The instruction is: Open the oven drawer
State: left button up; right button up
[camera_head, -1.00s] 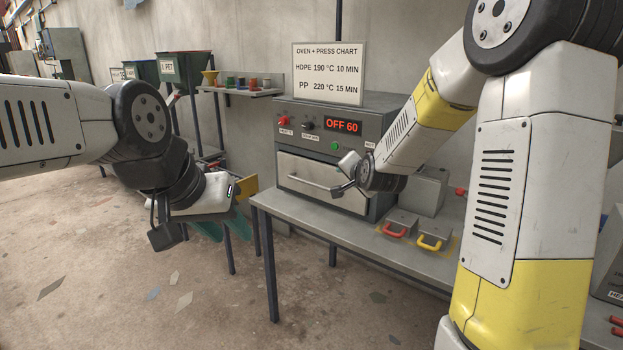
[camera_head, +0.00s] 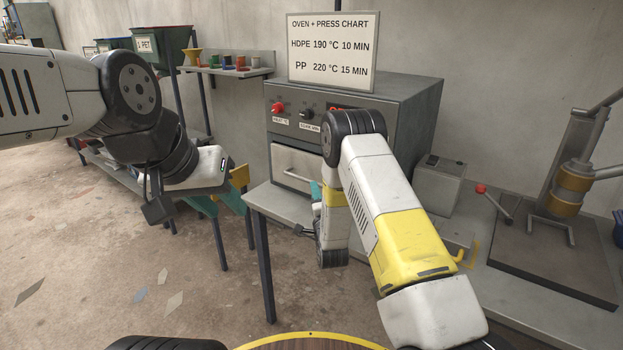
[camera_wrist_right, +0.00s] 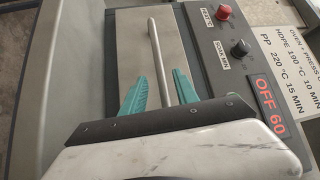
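The oven (camera_head: 390,105) stands on the bench with its drawer (camera_head: 310,163) looking closed in the front; the arm hides part of it. A straight bar handle (camera_head: 290,176) runs across the drawer. In the right wrist view the handle (camera_wrist_right: 156,45) passes between the teal fingers of my right gripper (camera_wrist_right: 160,82). The fingers are apart, one on each side of the bar, with a gap visible on both sides. In the head view my right gripper (camera_head: 315,190) is mostly hidden by its arm. My left gripper (camera_head: 221,203) hangs left of the bench, fingers apart and empty.
The bench edge (camera_head: 262,200) lies below the oven. A grey box (camera_head: 438,188) and a press (camera_head: 570,185) stand to the right. The chart (camera_head: 331,50) is above the oven. Floor is open in front of the bench at left.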

jog(key=x, duration=0.6)
jog(key=shift+w, duration=0.1)
jog(key=shift+c, duration=0.5)
grip_shut()
dwell(0.8)
